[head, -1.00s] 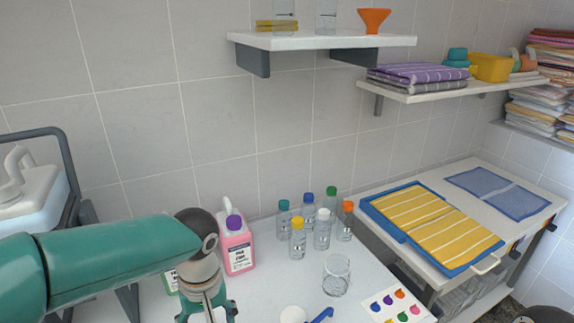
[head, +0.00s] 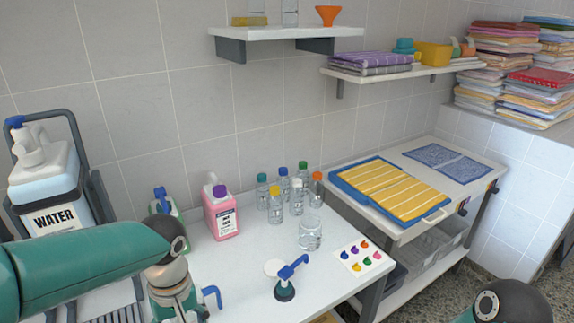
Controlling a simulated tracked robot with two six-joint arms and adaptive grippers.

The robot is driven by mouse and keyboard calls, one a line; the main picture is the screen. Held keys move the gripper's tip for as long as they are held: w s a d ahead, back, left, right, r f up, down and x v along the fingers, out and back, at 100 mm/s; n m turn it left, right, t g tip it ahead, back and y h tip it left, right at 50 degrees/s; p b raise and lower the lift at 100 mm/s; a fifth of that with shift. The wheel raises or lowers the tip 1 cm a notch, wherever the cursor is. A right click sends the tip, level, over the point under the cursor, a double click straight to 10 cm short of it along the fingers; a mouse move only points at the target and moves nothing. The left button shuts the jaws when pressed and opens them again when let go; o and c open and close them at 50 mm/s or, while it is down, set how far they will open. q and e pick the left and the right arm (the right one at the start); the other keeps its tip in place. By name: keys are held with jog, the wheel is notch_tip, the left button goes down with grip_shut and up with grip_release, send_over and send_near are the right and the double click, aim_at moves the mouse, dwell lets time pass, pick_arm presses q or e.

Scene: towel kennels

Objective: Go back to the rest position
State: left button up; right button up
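My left arm reaches in from the left in the head view. My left gripper (head: 178,314) is at the bottom edge above the white table (head: 245,262). Its fingertips are cut off, so I cannot tell whether it is open or shut. A blue hooked piece (head: 211,296) shows just right of it; whether they touch is unclear. Part of my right arm shows at the bottom right, but its gripper is out of view.
On the table are a pink bottle (head: 221,214), several small capped bottles (head: 276,206), a glass beaker (head: 310,235), a blue pump (head: 289,276) and a colour-dot card (head: 361,257). A water canister (head: 47,188) stands left.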

pick_arm(q)
jog(key=s+d+f+g+h, duration=0.1)
jog(key=s+d+f+h, duration=0.1)
jog(key=s+f, duration=0.6)
jog(key=s+d+f+m+g+h, duration=0.1)
jog(key=s+d+f+g, duration=0.15)
jog(key=f, duration=0.85)
jog(key=s+d+f+h, duration=0.25)
jog(key=s+f, duration=0.35)
jog(key=f, duration=0.4)
jog(key=w+m+t, duration=0.1)
jog(key=w+f+m+t, duration=0.1)
jog(key=w+t, duration=0.1)
jog(key=w+f+m+t, duration=0.1)
jog(key=w, duration=0.1)
jog(key=shift+w+d+t+y, duration=0.1)
jog(key=shift+w+t+y, duration=0.1)
jog(key=shift+t+y, duration=0.15)
